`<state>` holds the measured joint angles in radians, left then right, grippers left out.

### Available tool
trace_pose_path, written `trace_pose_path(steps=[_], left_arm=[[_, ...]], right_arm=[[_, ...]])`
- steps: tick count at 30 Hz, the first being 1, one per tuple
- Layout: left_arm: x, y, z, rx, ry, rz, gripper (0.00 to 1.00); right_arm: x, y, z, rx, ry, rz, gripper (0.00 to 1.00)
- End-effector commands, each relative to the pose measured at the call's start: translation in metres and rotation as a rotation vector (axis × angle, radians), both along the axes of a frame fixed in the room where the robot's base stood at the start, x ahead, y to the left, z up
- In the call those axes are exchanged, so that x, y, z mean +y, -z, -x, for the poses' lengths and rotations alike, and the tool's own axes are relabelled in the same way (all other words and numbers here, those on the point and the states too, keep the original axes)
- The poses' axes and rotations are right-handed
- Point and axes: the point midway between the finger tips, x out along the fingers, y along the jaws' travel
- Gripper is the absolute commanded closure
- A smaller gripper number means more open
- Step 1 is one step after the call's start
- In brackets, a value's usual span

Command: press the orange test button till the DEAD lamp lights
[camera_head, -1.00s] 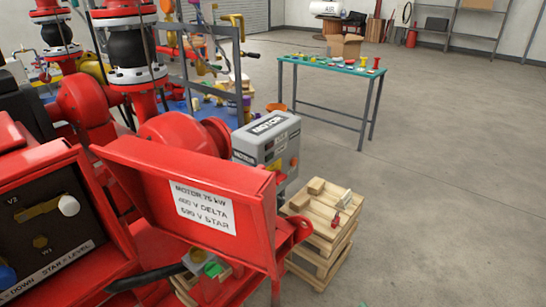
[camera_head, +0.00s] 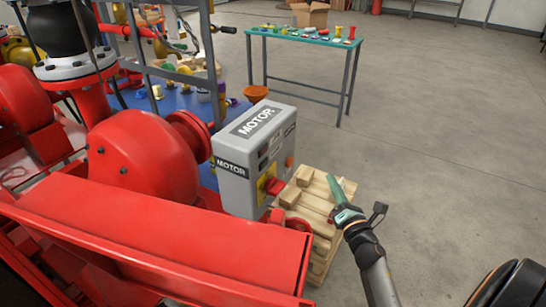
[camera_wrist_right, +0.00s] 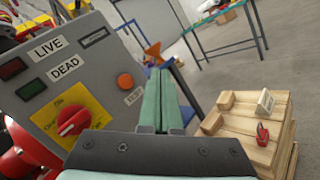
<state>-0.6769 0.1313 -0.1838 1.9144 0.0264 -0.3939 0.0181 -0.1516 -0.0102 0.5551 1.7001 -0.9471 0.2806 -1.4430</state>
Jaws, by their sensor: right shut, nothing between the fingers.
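The grey MOTOR box (camera_head: 235,185) stands beyond the red cover, its control face turned right. In the right wrist view that face carries the orange button (camera_wrist_right: 125,81), a dark red LIVE lamp (camera_wrist_right: 12,68) and a dark green DEAD lamp (camera_wrist_right: 31,90), which looks unlit. A red rotary knob (camera_wrist_right: 73,122) sits on a yellow plate below the lamps. The orange button also shows in the head view (camera_head: 289,161). My right gripper (camera_head: 335,182), with teal fingers, is shut and empty, to the right of the box and apart from the button. My left gripper is out of view.
A wooden pallet stack (camera_head: 325,205) stands right beside the box, below my right gripper; a red padlock (camera_wrist_right: 263,134) and a small tag (camera_wrist_right: 265,102) lie on it. A red cover (camera_head: 170,235) fills the front.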

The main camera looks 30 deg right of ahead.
Motion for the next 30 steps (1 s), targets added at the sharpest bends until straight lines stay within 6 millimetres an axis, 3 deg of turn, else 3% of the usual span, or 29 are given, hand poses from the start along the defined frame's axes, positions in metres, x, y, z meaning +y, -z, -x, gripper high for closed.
trace_pose_path(steps=[16, 30], left_arm=[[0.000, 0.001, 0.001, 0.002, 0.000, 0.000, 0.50], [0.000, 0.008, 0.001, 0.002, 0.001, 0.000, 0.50]], right_arm=[[0.001, -0.001, -0.005, 0.002, 0.004, 0.020, 1.00], [0.029, 0.001, -0.060, 0.001, 0.003, 0.019, 1.00]])
